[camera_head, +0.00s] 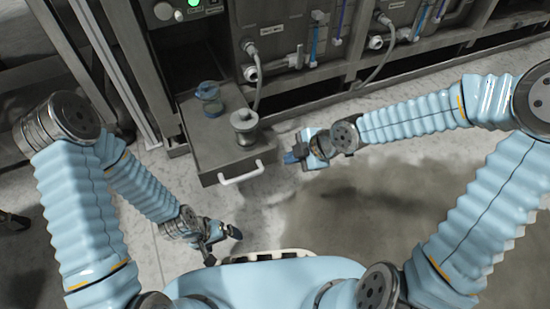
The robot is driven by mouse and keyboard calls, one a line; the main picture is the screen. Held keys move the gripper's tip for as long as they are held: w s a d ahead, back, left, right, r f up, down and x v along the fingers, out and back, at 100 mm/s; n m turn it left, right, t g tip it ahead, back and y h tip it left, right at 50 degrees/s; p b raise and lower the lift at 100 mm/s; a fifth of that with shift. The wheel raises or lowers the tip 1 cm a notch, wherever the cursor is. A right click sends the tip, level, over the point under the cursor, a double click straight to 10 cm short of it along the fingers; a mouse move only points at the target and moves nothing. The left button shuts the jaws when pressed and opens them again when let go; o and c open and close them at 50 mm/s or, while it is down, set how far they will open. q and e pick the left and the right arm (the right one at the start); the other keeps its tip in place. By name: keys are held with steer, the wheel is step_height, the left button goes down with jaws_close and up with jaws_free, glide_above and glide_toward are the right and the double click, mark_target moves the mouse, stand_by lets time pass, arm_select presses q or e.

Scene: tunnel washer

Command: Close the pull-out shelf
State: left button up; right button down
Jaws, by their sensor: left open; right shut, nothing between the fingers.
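The pull-out shelf (204,151) is a grey drawer-like box that stands out from the machine toward me. A white bar handle (241,174) is on its front face. On its top are a blue-lidded container (208,97) and a metal spool-shaped piece (244,125). My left gripper (223,244) is open, low and in front of the shelf, apart from the handle. My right gripper (291,158) is shut and empty, just right of the shelf's front corner and handle. A gap seems to lie between its fingers and the shelf, though depth is hard to tell.
The machine's panel with hoses (257,85) and blue tubes (316,40) runs along the back. A metal post (150,75) stands left of the shelf. The floor (400,190) to the right is clear, with a dark wet-looking patch.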

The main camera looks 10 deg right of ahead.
mark_target(264, 157)
steer(key=w+a+f+b, duration=0.1)
steer(key=w, duration=0.1)
steer(key=w+a+f+b, duration=0.1)
steer(key=w+a+f, duration=0.1)
steer(key=w+a+f+b, duration=0.1)
steer(key=w+f, duration=0.1)
steer(key=shift+a, duration=0.2)
arm_select(q)
step_height(264, 157, down, 5)
steer(key=shift+w+r, duration=0.1)
steer(key=shift+r, duration=0.05)
